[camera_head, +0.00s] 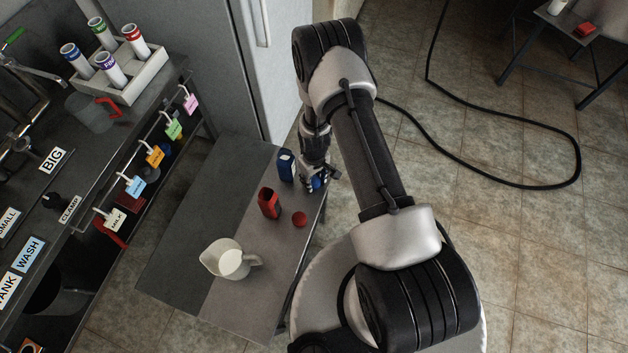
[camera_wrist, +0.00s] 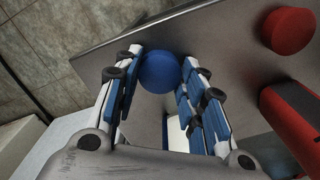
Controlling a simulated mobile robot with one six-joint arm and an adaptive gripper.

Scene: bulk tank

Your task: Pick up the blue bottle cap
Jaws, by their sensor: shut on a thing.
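The blue bottle cap (camera_wrist: 160,72) is a round blue disc between my fingertips in the wrist view. My gripper (camera_wrist: 158,78) is shut on it, with one finger on each side. In the head view my gripper (camera_head: 318,182) is over the right edge of the small grey table (camera_head: 175,265). The cap shows there only as a small blue patch, mostly hidden by the fingers. I cannot tell whether the cap touches the tabletop.
A blue bottle (camera_head: 286,166) stands just left of my gripper. A dark workbench (camera_head: 62,160) is at left. A black hose (camera_head: 515,182) lies on the floor.

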